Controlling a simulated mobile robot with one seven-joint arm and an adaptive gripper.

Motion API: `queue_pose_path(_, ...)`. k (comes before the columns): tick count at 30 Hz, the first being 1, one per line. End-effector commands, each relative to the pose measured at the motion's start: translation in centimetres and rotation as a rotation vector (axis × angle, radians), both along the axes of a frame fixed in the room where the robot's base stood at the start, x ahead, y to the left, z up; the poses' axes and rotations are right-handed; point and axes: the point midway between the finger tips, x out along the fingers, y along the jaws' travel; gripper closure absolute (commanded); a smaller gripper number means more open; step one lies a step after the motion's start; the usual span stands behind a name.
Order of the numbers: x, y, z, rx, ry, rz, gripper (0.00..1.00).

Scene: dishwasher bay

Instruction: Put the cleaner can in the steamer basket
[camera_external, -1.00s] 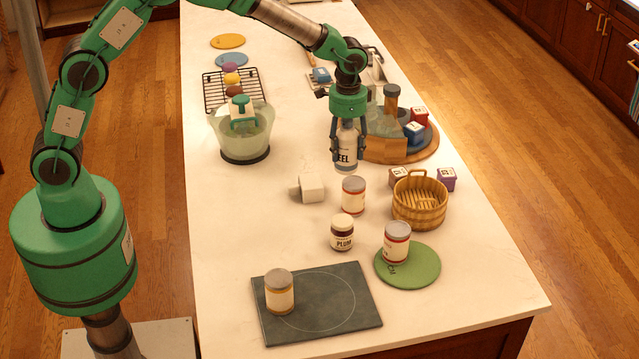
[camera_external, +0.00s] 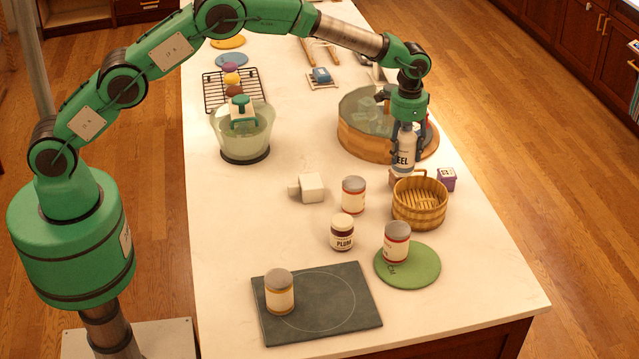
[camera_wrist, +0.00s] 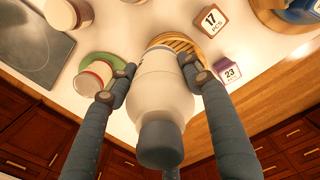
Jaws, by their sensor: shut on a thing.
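The cleaner can (camera_external: 405,158) is a white bottle with dark lettering ending in "EEL". My gripper (camera_external: 407,136) is shut on it and holds it upright in the air. In the wrist view the can (camera_wrist: 163,100) with its dark cap sits between the fingers of my gripper (camera_wrist: 160,88). The steamer basket (camera_external: 419,208) is a round wooden tub with a slatted floor and a handle. In the external view the can is just behind the basket's far rim. In the wrist view part of the basket (camera_wrist: 180,42) shows beyond the can, which hides the rest.
A large wooden tub (camera_external: 352,137) stands behind the gripper. A purple box (camera_external: 447,180) and another box, mostly hidden, are beside the basket. A jar (camera_external: 396,243) stands on a green mat (camera_external: 424,274) in front. More jars (camera_external: 353,195) stand to the left.

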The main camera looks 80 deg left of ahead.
Motion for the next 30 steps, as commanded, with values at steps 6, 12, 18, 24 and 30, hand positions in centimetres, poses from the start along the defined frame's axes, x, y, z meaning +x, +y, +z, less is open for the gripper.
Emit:
queue_pose_path(6, 2.8, -0.5, -0.9, 0.0, -0.001, 0.01, 0.86)
queue_pose_path(12, 4.8, -1.0, -1.6, 0.0, -0.001, 0.018, 0.86)
queue_pose_path(18, 5.9, -1.3, -2.2, 0.0, -0.002, 0.023, 0.86)
queue_pose_path(24, 6.2, -1.3, -2.4, 0.0, -0.001, 0.025, 0.86)
queue_pose_path(30, 6.2, -1.3, -2.4, 0.0, -0.001, 0.025, 0.86)
